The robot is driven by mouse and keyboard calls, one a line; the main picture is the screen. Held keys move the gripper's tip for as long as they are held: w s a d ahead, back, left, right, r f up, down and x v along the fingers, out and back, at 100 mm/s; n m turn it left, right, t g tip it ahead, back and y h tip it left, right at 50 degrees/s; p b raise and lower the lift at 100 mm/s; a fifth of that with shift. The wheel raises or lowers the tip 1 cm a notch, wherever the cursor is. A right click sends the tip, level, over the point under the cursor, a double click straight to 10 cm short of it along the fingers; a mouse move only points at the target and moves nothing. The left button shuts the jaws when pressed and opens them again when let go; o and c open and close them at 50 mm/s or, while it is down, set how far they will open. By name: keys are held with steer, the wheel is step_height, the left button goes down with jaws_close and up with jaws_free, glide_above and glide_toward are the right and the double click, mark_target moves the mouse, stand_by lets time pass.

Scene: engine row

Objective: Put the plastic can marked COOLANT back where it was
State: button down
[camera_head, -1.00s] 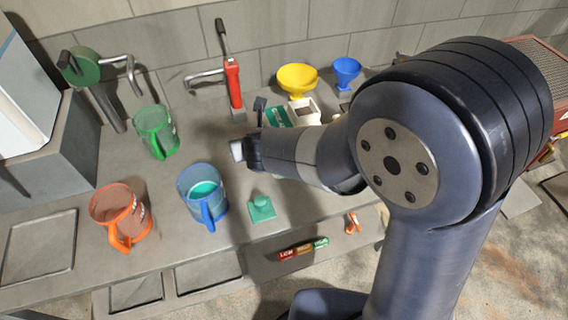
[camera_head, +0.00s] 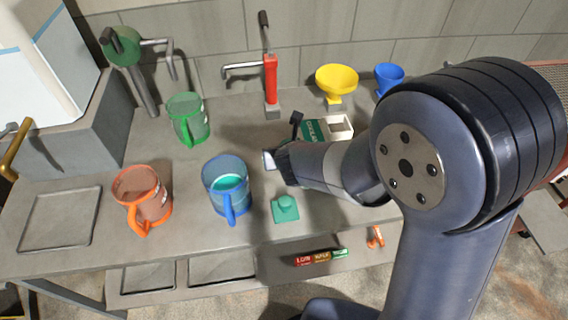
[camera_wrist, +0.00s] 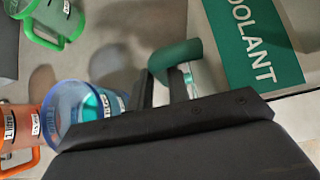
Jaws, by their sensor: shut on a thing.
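The coolant can is white with a teal label reading COOLANT. In the head view (camera_head: 318,130) it is on the back part of the counter, partly hidden by my arm. Its label fills the upper right of the wrist view (camera_wrist: 255,40). My gripper (camera_wrist: 165,80) is shut on the can, with a green bar, apparently its handle, at the fingertips. In the head view, my gripper (camera_head: 296,125) is beside the can and partly hidden. I cannot tell whether the can's base touches the counter.
A blue jug (camera_head: 226,175) with teal liquid, an orange jug (camera_head: 140,190) and a green jug (camera_head: 187,115) stand to the left. A teal knobbed block (camera_head: 286,210) is in front. A red pump (camera_head: 271,80), yellow funnel (camera_head: 337,78) and blue funnel (camera_head: 389,76) are behind.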

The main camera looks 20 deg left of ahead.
step_height(320, 180, down, 4)
steer(key=b, duration=0.2)
steer(key=shift+r+b, duration=0.25)
steer(key=shift+b, duration=0.05)
steer(key=c, duration=1.3)
jaws_free()
steer(key=shift+c, duration=0.2)
steer(key=p+v, duration=0.4)
steer(key=v, duration=0.8)
